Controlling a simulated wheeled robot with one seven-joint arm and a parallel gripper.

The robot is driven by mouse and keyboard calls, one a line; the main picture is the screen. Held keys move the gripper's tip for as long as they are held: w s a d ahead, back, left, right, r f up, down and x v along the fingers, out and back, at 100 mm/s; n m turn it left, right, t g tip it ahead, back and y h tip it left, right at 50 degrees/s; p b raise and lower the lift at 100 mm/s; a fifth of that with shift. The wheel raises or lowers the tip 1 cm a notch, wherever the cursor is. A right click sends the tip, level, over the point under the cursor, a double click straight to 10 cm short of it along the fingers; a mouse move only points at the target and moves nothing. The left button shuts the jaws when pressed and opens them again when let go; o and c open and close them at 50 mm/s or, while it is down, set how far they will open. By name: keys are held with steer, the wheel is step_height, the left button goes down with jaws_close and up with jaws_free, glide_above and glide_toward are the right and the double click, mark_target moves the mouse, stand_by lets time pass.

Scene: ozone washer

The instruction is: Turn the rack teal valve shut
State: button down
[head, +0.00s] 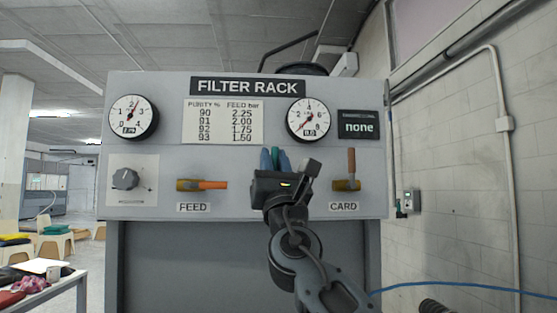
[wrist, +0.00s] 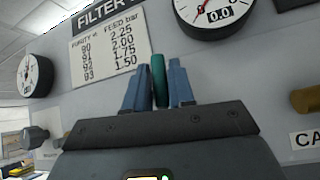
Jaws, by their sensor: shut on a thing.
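The teal valve handle (head: 275,151) stands roughly upright on the front of the filter rack, between the FEED and CARD valves. My gripper (head: 275,158) is shut on it, with one blue finger on each side. In the wrist view the teal handle (wrist: 158,76) shows between the two blue fingertips of my gripper (wrist: 158,80). The valve's body and any label under it are hidden behind my gripper.
The FEED valve's orange handle (head: 212,185) lies level at the left. The CARD valve's brown handle (head: 351,162) stands upright at the right. Two dials (head: 133,117) (head: 308,119) and a knob (head: 125,178) are on the panel. A wall (head: 460,160) stands at the right.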

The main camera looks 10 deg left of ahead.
steer(key=shift+s+a+f+n+g+y, duration=0.1)
steer(key=shift+a+n+g+y, duration=0.15)
steer(key=shift+n+g+y, duration=0.6)
steer(key=shift+n+t, duration=0.25)
steer(key=shift+n, duration=0.2)
steer(key=c, duration=1.1)
jaws_free()
steer(key=shift+b+v, duration=0.35)
steer(key=shift+v, duration=3.5)
steer(key=shift+f, duration=0.1)
